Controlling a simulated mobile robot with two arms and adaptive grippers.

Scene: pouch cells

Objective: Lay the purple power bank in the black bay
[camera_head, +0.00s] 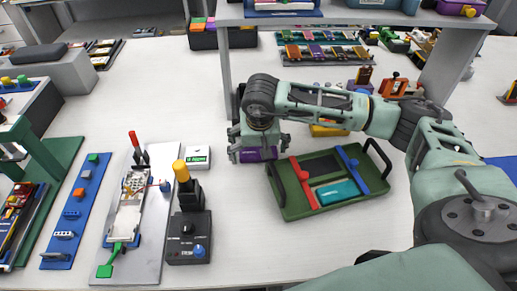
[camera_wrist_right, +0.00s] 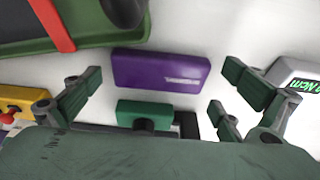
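The purple power bank (camera_head: 262,155) lies flat on the white table, left of the green tray. It also shows whole in the right wrist view (camera_wrist_right: 160,71), with pale lettering on it. My right gripper (camera_head: 259,149) is over it, pointing down; in the right wrist view its fingers (camera_wrist_right: 163,88) are spread apart, with the bank between and beyond them. I see no contact. The black bay (camera_head: 321,166) is an empty-looking dark recess in the green tray (camera_head: 294,206), above a teal block (camera_head: 338,192). I cannot make out my left gripper.
A red bar (camera_head: 303,183) and a blue bar (camera_head: 361,169) cross the tray, which has black handles. A small display box (camera_head: 198,157) and a joystick box (camera_head: 188,238) stand left of the bank. A shelf post (camera_head: 226,75) rises behind. Table in front is clear.

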